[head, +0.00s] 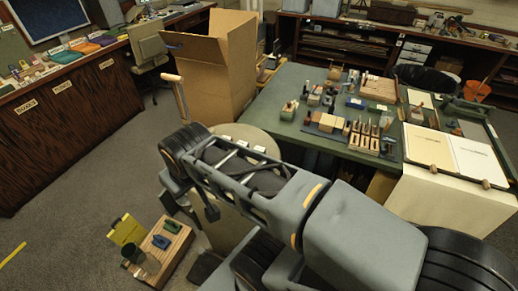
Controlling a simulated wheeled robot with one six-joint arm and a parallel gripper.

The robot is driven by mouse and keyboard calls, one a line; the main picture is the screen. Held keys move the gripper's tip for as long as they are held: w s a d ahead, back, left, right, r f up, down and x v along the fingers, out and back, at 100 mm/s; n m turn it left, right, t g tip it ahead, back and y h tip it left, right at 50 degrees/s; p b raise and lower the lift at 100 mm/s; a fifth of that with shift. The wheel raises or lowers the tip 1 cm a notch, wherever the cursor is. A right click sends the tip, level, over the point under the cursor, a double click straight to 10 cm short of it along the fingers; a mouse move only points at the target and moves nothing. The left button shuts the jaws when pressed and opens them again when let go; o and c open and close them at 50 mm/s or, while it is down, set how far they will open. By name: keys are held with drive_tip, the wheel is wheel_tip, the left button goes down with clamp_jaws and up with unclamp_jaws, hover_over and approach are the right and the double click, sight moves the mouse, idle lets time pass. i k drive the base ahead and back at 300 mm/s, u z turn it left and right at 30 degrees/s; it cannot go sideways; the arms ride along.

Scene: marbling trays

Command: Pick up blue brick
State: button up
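Another small blue item (161,241) lies on a low wooden crate (180,245) on the floor at the lower left. My arm fills the lower middle and right of the view, but I cannot pick out my gripper's fingers. Nothing is visibly held.
A tall open cardboard box (228,65) stands left of the table. Open books (450,153) lie on a pale surface at its right. A yellow box (126,230) stands beside the crate. Grey floor (75,200) is clear at the left, before a dark wooden counter (60,115).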

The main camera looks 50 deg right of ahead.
sight(246, 144)
drive_tip(key=u, duration=1.5)
drive_tip(key=k, duration=0.95)
drive_tip(key=z, duration=0.8)
drive_tip(key=i, duration=0.4)
